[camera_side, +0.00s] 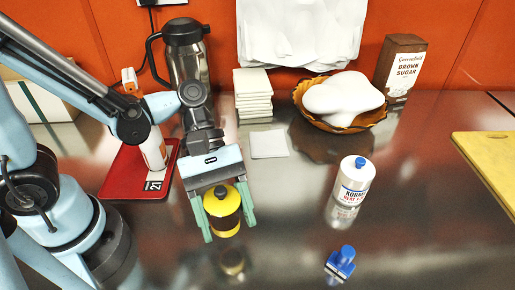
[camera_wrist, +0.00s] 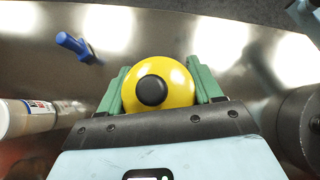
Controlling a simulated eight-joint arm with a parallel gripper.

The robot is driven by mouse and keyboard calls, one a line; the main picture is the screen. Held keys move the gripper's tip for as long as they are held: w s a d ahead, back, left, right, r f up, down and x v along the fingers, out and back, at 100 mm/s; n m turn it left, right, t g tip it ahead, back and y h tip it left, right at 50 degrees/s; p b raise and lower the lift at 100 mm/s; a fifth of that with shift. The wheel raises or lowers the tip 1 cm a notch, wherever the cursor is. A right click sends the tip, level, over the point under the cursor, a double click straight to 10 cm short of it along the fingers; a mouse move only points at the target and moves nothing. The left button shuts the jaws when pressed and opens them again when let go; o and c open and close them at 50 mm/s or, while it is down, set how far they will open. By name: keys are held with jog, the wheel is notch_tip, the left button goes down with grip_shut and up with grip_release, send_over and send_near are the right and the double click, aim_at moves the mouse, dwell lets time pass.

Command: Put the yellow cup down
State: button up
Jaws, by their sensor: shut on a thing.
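The yellow cup (camera_side: 222,226) is round, with a dark band and a dark knob on top. My gripper (camera_side: 226,224) is shut on it, with one green finger on each side. The cup appears to hang upright a little above the shiny metal counter (camera_side: 290,225), since its reflection shows apart below it. In the wrist view, the cup's yellow domed top (camera_wrist: 175,82) and black knob sit between the green fingers (camera_wrist: 158,90). Its underside is hidden.
A red tray (camera_side: 120,185) with a white bottle is left of my gripper. A tile stack (camera_side: 253,95), bowl (camera_side: 368,125) and steel jug (camera_side: 186,58) are behind. Counter near the cup is bare.

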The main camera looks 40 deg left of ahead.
aim_at(228, 230)
jog(key=shift+f, duration=2.55)
jog(key=o, duration=1.2)
jog(key=v, duration=1.2)
jog(key=x, duration=1.2)
jog(key=shift+r, duration=0.35)
